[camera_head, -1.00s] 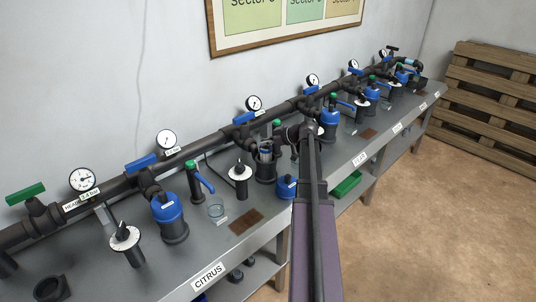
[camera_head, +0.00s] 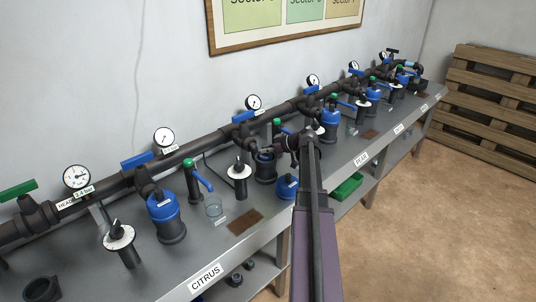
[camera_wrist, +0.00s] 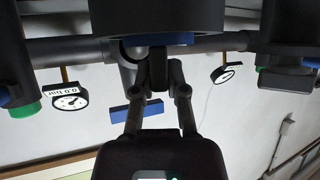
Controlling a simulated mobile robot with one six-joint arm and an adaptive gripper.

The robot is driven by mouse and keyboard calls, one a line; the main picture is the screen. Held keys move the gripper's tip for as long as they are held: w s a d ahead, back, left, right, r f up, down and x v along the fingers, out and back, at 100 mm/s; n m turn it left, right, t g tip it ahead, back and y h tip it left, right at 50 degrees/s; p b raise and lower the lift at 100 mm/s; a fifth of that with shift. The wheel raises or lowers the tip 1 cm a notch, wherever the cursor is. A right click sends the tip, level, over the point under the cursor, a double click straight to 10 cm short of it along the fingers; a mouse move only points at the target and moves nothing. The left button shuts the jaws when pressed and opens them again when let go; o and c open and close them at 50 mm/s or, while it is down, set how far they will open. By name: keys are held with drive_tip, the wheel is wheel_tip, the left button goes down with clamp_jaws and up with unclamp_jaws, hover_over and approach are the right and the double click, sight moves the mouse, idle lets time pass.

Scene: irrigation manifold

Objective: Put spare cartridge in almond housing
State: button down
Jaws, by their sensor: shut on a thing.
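My gripper (camera_head: 266,150) is over the open dark housing (camera_head: 265,171), in the middle of the bench. In the wrist view, which is upside down, my gripper (camera_wrist: 158,80) is shut on a dark stub. A blue part, seemingly the top of the spare cartridge (camera_wrist: 155,39), shows between the fingers and the dark housing (camera_wrist: 155,15). The cartridge's body is hidden, apparently within the housing. I cannot tell whether it is fully down. No almond label can be read. A blue cap (camera_head: 287,187) lies on the bench in front of the housing.
A dial post (camera_head: 239,182) and a green-topped valve (camera_head: 194,182) stand left of the housing. The pipe with gauges (camera_head: 254,103) runs behind. Closed blue-capped housings (camera_head: 164,212) stand on both sides. A green tray (camera_head: 346,186) is below the bench front.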

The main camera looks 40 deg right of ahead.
drive_tip(key=shift+f, duration=0.35)
drive_tip(key=c, duration=0.7)
unclamp_jaws()
drive_tip(key=shift+r, duration=0.25)
drive_tip(key=shift+s+d+r, duration=0.1)
drive_tip(key=shift+s+r, duration=0.05)
drive_tip(key=shift+s, duration=0.05)
drive_tip(key=p+v, duration=0.5)
drive_tip(key=v, duration=0.6)
drive_tip(key=shift+s+d+p, duration=0.1)
drive_tip(key=shift+s+p, duration=0.2)
drive_tip(key=shift+p, duration=0.1)
